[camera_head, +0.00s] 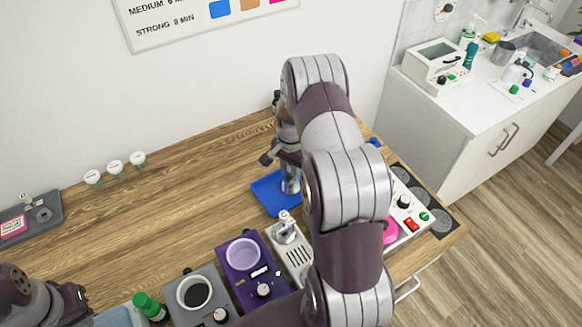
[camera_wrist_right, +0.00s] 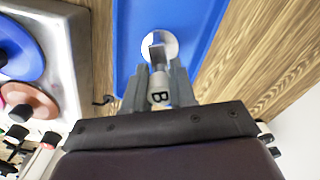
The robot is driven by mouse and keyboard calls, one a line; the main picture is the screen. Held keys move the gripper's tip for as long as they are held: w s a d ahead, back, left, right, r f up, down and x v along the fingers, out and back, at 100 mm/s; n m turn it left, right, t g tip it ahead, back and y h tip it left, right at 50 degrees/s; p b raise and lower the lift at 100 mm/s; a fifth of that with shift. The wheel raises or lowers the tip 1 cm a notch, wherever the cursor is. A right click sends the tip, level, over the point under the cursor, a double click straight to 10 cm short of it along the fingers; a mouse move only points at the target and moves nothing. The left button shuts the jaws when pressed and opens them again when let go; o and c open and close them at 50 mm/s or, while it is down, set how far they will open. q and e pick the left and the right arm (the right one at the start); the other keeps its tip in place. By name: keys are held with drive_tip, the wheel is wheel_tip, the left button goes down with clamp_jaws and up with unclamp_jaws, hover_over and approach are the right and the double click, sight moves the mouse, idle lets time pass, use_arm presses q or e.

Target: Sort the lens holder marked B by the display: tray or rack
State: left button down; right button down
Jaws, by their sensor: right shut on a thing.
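My right gripper (camera_wrist_right: 158,78) is shut on the lens holder (camera_wrist_right: 159,92), a pale piece with a black letter B, in the right wrist view. Beyond the fingertips is a round white disc with a grey upright part (camera_wrist_right: 157,48); I cannot tell whether it belongs to the holder. Behind it lies the blue tray (camera_wrist_right: 185,18), also in the head view (camera_head: 266,195). I cannot tell whether the holder touches the tray. My right arm hides part of the bench. My left gripper (camera_head: 76,302) is at the lower left, its fingers unclear. A boxy device with a screen (camera_head: 437,52) stands on the white counter.
A purple unit (camera_head: 240,277), a grey unit (camera_head: 190,309) and a green-capped bottle (camera_head: 150,306) stand along the bench front. A control panel (camera_head: 408,208) is right of my arm. A dark grey tray (camera_head: 45,226) lies far left.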

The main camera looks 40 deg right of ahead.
drive_tip(key=shift+d, duration=0.1)
drive_tip(key=shift+f, duration=0.3)
idle(0.6)
drive_tip(key=c, duration=0.5)
unclamp_jaws()
wheel_tip(320, 180, up, 6)
drive_tip(key=p, duration=0.4)
drive_tip(key=shift+r, duration=0.1)
